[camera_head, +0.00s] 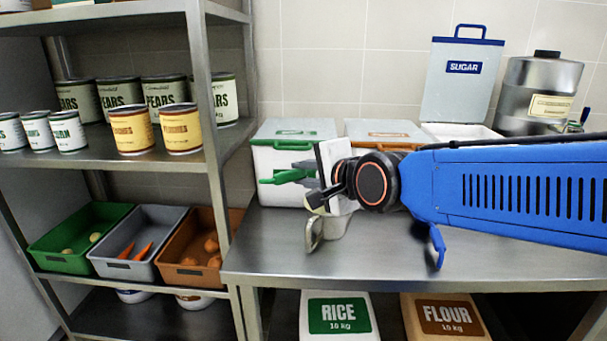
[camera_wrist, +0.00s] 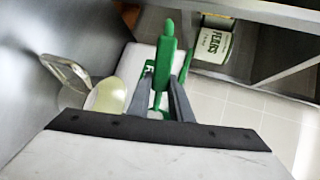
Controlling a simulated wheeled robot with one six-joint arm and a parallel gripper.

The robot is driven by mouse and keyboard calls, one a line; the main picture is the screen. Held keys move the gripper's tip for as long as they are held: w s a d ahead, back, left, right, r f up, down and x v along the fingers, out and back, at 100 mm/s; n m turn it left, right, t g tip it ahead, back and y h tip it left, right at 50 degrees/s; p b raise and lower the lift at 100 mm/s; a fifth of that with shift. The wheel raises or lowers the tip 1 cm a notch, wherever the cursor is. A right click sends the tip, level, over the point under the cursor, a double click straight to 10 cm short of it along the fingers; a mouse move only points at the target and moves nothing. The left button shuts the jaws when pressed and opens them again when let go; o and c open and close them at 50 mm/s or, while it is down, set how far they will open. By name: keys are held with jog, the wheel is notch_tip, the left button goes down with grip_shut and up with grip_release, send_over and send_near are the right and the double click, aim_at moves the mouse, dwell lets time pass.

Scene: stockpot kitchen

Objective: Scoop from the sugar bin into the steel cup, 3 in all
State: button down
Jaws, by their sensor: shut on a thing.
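My gripper (camera_wrist: 165,88) is shut on a long green piece (camera_wrist: 163,62), which looks like a scoop's handle; it also shows in the head view (camera_head: 283,178). The scoop's bowl is hard to make out. The steel cup (camera_head: 336,224) stands on the counter below my gripper, its handle (camera_head: 313,236) towards the front; my gripper hides part of its top. In the wrist view the cup's handle (camera_wrist: 63,72) is at the left, beside a pale rounded surface (camera_wrist: 107,97) that may be its contents. The sugar bin (camera_head: 462,131) stands behind my arm with its SUGAR lid (camera_head: 463,85) raised; its inside is hidden.
A steel dispenser (camera_head: 537,95) is at the back right. The shelf rack (camera_head: 208,90) is on the left. The counter's front (camera_head: 375,262) is mostly clear.

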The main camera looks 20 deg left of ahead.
jog(key=shift+a+r+g+h, duration=0.15)
jog(key=shift+a+g+h, duration=0.15)
jog(key=shift+g, duration=0.2)
jog(key=shift+h, duration=0.3)
jog(key=shift+w+a+r+g+h, duration=0.25)
jog(key=shift+w+a+g+h, duration=0.1)
jog(key=shift+g+h, duration=0.35)
jog(key=shift+w+a+r+g+h, duration=0.3)
jog(key=shift+r+g+h, duration=0.25)
jog(key=shift+g+h, duration=0.7)
jog(key=shift+w+a+r+g+h, duration=0.2)
jog(key=shift+a+r+g+h, duration=0.25)
jog(key=shift+g+h, duration=0.85)
jog(key=shift+w+a+r+g+h, duration=0.25)
jog(key=shift+r+g+h, duration=0.55)
jog(key=shift+h, duration=0.75)
